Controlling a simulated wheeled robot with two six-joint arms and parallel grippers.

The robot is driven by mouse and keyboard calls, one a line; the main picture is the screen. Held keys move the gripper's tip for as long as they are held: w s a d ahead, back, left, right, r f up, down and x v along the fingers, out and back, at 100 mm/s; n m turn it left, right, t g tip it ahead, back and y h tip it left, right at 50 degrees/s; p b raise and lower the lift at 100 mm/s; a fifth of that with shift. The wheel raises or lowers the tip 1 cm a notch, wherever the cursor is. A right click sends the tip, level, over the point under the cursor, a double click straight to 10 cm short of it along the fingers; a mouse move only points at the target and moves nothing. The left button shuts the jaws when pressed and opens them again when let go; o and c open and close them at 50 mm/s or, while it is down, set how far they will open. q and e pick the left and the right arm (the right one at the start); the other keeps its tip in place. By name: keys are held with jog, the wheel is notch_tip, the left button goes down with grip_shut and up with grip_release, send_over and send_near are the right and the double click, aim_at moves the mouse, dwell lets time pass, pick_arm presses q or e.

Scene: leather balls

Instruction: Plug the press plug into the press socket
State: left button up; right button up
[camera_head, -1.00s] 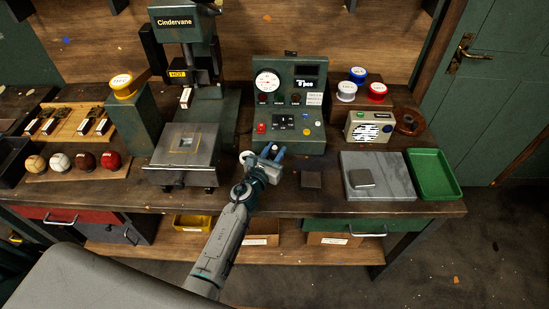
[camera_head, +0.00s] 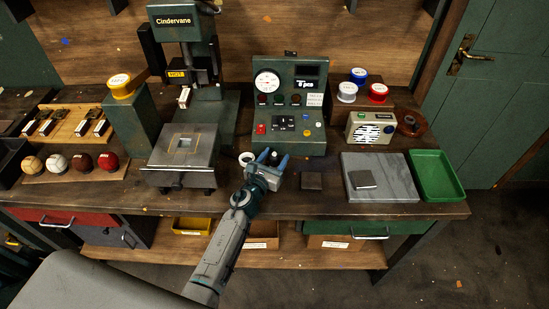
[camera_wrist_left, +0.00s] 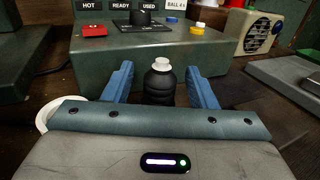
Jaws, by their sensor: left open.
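A black, bottle-shaped piece with a white cap (camera_wrist_left: 161,82) stands upright in the left wrist view; I cannot tell whether it is the press plug. My left gripper (camera_head: 273,158) is open, with its blue fingers on either side of this piece and gaps showing in the wrist view. The gripper is at the bench in front of the green control box (camera_head: 290,105). The press (camera_head: 184,143) stands to its left, with a flat metal plate at its base. I cannot make out a press socket. My right gripper is out of view.
A white ring (camera_head: 246,159) lies just left of the gripper, and a small dark block (camera_head: 311,181) lies to its right. Farther right are a grey slab (camera_head: 395,185), a green tray (camera_head: 436,178) and a radio (camera_head: 370,131). Several balls (camera_head: 82,163) sit at the left.

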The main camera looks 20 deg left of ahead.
pick_arm(q)
jog(key=s, duration=0.5)
jog(key=s+a, duration=0.1)
jog(key=s, duration=0.2)
jog(key=shift+a+r, duration=0.1)
notch_tip(320, 180, up, 8)
jog(key=p, duration=0.6)
jog(key=shift+w, duration=0.25)
jog(key=shift+f, duration=0.2)
